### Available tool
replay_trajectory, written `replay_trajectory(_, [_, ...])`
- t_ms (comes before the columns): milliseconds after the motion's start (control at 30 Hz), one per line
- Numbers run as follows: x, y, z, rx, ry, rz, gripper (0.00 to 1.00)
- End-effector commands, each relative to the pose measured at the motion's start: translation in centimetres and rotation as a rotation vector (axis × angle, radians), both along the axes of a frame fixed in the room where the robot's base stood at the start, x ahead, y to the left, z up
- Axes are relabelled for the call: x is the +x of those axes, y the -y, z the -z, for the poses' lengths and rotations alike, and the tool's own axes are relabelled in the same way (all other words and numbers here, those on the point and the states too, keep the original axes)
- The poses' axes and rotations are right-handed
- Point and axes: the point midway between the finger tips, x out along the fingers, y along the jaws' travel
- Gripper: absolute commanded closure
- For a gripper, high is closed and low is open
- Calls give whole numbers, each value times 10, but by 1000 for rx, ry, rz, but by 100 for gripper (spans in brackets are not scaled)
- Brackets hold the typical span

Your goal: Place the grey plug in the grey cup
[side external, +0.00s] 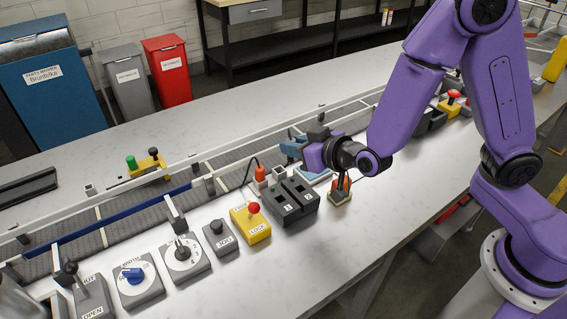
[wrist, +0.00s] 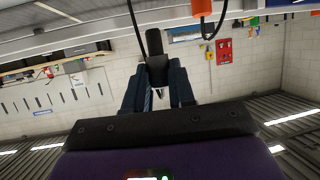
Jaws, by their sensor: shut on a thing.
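My gripper (side external: 291,148) reaches level over the conveyor's near side in the side view, fingers pointing left. In the wrist view, its two blue fingers (wrist: 158,82) are closed on a dark grey plug (wrist: 154,45). The plug is small and partly hidden by the fingers in the side view. An orange plug (side external: 260,173) with a black cable stands left of and below my gripper; it also shows at the top of the wrist view (wrist: 203,8). I cannot make out the grey cup for certain.
Dark switch boxes (side external: 281,207) marked 1 and 2 stand below my gripper. An orange-topped fixture (side external: 341,190) stands under my wrist. The conveyor (side external: 125,212) runs behind.

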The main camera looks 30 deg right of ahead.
Motion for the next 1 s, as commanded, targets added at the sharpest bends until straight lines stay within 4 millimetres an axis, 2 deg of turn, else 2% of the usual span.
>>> replay_trajectory(200, [18, -7, 24, -1, -1, 1, 100])
replay_trajectory(500, [30, -12, 39, -1, -1, 1, 100])
replay_trajectory(733, [30, -12, 64, -2, -1, 0, 100])
replay_trajectory(1000, [29, -12, 68, 1, 1, -1, 100])
